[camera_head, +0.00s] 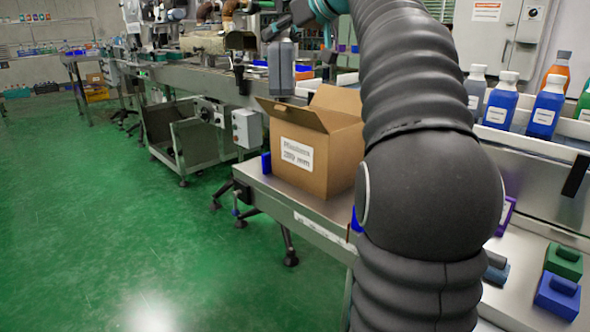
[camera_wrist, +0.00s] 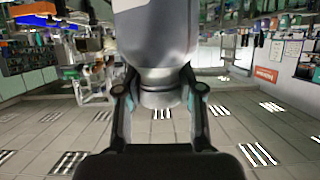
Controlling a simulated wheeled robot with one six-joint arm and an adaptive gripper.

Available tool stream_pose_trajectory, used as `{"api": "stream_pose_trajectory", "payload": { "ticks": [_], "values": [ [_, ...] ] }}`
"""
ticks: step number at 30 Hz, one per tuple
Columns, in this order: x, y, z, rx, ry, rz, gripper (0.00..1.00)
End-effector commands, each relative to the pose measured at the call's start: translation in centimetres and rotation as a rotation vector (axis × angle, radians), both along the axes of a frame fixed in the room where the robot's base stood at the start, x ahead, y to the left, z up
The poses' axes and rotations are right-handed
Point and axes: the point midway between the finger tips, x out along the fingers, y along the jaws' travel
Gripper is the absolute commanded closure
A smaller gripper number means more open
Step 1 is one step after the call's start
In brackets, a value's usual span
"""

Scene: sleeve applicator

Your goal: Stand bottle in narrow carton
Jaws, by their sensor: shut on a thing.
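The open cardboard carton (camera_head: 318,158) stands upright on a metal table, with its flaps spread and a white label on its front. A grey bottle (camera_head: 281,70) hangs upright above the carton's back left flap, with its bottom near the flap's top edge. Whether it is directly over the opening cannot be told. My gripper (camera_head: 281,38) is shut on the bottle near its top. In the wrist view, the fingers (camera_wrist: 161,92) flank the neck of the bottle (camera_wrist: 154,40). The carton's inside is hidden.
A machine line (camera_head: 200,72) runs behind at the left. Green floor (camera_head: 130,200) is clear at the left.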

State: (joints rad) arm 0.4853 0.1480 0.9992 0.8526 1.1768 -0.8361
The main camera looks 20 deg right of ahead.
Motion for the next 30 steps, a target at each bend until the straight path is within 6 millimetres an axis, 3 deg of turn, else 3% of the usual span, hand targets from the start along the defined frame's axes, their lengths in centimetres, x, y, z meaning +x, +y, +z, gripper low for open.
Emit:
{"api": "stream_pose_trajectory", "payload": {
  "ticks": [3, 10, 14, 22, 30],
  "values": [
    [1.9, -2.0, -0.9, 0.002, -0.003, 0.024, 1.00],
    [4.3, -4.5, -3.7, 0.001, -0.013, 0.068, 1.00],
    [4.8, -5.0, -4.7, 0.001, -0.016, 0.082, 1.00],
    [4.9, -5.0, -9.0, 0.001, -0.016, 0.085, 1.00],
    [4.9, -5.0, -11.4, 0.001, -0.016, 0.084, 1.00]
  ]
}}
